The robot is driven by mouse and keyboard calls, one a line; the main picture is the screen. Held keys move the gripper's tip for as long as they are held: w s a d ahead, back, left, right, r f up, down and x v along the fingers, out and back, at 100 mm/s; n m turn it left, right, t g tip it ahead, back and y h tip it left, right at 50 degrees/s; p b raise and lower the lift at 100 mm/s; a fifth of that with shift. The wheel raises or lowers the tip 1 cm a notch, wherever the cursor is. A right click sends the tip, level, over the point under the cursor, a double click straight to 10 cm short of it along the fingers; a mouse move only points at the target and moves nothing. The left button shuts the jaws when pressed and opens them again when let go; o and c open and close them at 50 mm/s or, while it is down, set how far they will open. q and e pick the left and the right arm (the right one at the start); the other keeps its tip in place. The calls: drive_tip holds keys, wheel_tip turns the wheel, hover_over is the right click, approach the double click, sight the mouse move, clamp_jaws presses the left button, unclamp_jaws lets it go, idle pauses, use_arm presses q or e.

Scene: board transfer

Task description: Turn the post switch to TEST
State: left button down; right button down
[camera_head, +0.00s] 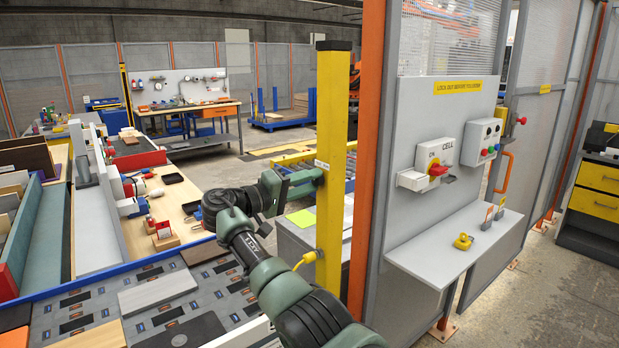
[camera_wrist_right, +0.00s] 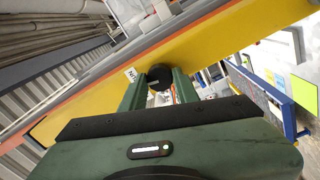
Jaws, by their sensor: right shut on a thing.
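The yellow post (camera_head: 331,120) stands upright in the middle of the head view. In the right wrist view the post (camera_wrist_right: 215,45) runs slantwise across the picture. The post switch, a round black knob (camera_wrist_right: 158,74), sits on the post's face between my fingertips. My right gripper (camera_head: 308,182) reaches the post from the left. In the wrist view my right gripper (camera_wrist_right: 158,84) is shut on the knob, one green finger on each side. A small white label (camera_wrist_right: 130,73) beside the knob is partly covered, and I cannot tell the switch's setting. My left gripper is out of view.
A grey panel (camera_head: 418,120) with a red-handled CELL switch (camera_head: 438,170) stands right of the post, above a shelf (camera_head: 450,250) with a yellow padlock (camera_head: 463,242). An orange frame post (camera_head: 367,150) stands close behind. A cluttered bench (camera_head: 150,260) lies at lower left.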

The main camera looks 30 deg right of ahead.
drive_tip(key=shift+r+n+p, duration=0.1)
drive_tip(key=shift+n+p, duration=0.45)
drive_tip(key=shift+n, duration=0.55)
drive_tip(key=c, duration=1.1)
unclamp_jaws()
drive_tip(key=shift+a, duration=0.1)
drive_tip(key=shift+o, duration=0.2)
drive_tip(key=shift+w, duration=0.1)
drive_tip(key=shift+a, duration=0.1)
drive_tip(key=a+b, duration=0.2)
drive_tip(key=a, duration=0.5)
drive_tip(key=shift+s+a+f, duration=0.2)
drive_tip(key=shift+s+a, duration=0.1)
drive_tip(key=shift+s, duration=0.05)
